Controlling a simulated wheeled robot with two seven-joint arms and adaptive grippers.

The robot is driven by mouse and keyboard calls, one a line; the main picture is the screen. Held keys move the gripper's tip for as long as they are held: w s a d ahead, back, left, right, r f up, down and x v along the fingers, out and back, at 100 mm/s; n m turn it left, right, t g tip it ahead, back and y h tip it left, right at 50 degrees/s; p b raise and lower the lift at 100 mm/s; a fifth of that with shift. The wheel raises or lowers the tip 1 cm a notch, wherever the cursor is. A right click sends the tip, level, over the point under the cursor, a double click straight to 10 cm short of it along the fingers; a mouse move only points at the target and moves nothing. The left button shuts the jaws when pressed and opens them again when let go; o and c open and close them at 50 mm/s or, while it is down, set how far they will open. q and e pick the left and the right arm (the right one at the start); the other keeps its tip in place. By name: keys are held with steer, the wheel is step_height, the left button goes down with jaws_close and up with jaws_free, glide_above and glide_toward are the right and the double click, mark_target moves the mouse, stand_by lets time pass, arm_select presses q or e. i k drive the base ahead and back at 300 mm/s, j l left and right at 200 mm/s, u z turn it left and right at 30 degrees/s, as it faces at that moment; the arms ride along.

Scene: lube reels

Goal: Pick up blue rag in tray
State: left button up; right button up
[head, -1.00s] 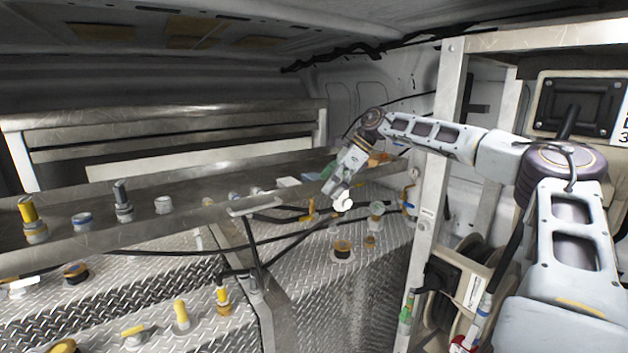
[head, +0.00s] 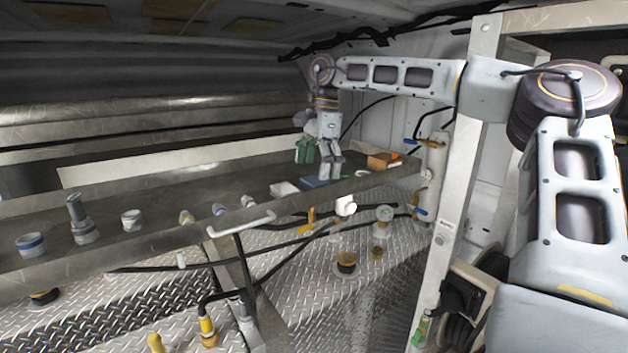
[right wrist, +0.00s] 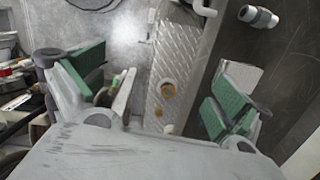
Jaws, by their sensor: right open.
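The tray (head: 75,192) is a long grey metal shelf running across the head view. A flat blue item that looks like the blue rag (head: 312,183) lies near the tray's right end, partly hidden by my right gripper. My right gripper (head: 319,160) points down just above and beside it, open and empty. The right wrist view shows its two green-padded fingers (right wrist: 156,90) spread apart with nothing between them. I cannot make out the rag in the right wrist view. My left gripper is out of view.
A white item (head: 284,189) lies left of the rag, and an orange-brown box (head: 383,160) stands right of it. Several fittings and caps stand along the tray's left part. A metal post (head: 459,170) rises near my right arm. Black hoses (head: 280,227) run below the tray.

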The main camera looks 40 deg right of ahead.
mark_target(310, 183)
steer(key=i+l, duration=0.65)
steer(key=l, duration=0.2)
